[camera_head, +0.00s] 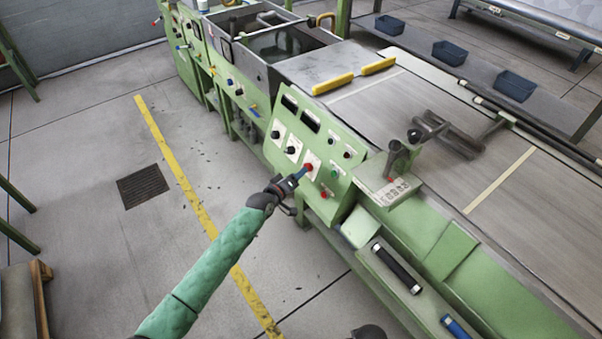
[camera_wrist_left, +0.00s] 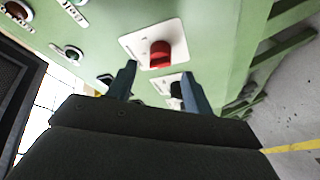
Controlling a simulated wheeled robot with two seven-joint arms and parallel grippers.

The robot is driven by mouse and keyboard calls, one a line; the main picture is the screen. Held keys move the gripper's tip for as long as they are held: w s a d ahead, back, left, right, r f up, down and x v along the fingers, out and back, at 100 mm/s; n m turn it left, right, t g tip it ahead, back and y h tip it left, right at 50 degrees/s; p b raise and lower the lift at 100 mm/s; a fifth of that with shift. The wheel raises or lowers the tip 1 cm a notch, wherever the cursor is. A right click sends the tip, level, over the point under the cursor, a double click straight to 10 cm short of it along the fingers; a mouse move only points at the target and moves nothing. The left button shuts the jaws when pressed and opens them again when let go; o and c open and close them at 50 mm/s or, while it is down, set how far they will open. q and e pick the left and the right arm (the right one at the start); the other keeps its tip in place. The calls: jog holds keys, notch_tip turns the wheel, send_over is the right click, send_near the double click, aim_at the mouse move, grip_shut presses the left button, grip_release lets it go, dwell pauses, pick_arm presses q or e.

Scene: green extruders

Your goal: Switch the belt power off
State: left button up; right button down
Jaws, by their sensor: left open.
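The green control panel (camera_head: 318,143) stands at the front of the green machine. A red knob (camera_head: 309,166) sits on a white plate on it. In the left wrist view the red knob (camera_wrist_left: 160,54) stands out from its white plate (camera_wrist_left: 133,45); the label is unreadable. My left gripper (camera_head: 299,175) is at the panel beside the knob. In the wrist view its two fingers (camera_wrist_left: 160,82) are apart with nothing held, and the knob shows just beyond the gap between the tips. I cannot tell whether they touch it.
Other controls sit close by: a green button (camera_head: 334,174), another red button (camera_head: 324,195) and black knobs (camera_head: 291,150). The belt (camera_head: 440,110) lies behind the panel. A tube handle (camera_head: 397,268) is at lower right. The floor with a yellow line (camera_head: 180,180) is open.

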pick_arm(q)
jog(key=shift+v, duration=1.75)
pick_arm(e)
jog(key=shift+w+a+r, duration=0.1)
jog(key=shift+w+r, duration=0.05)
jog(key=shift+r, duration=0.65)
jog(key=shift+w+a+r, duration=0.1)
jog(key=shift+w+r, duration=0.05)
jog(key=shift+r, duration=0.6)
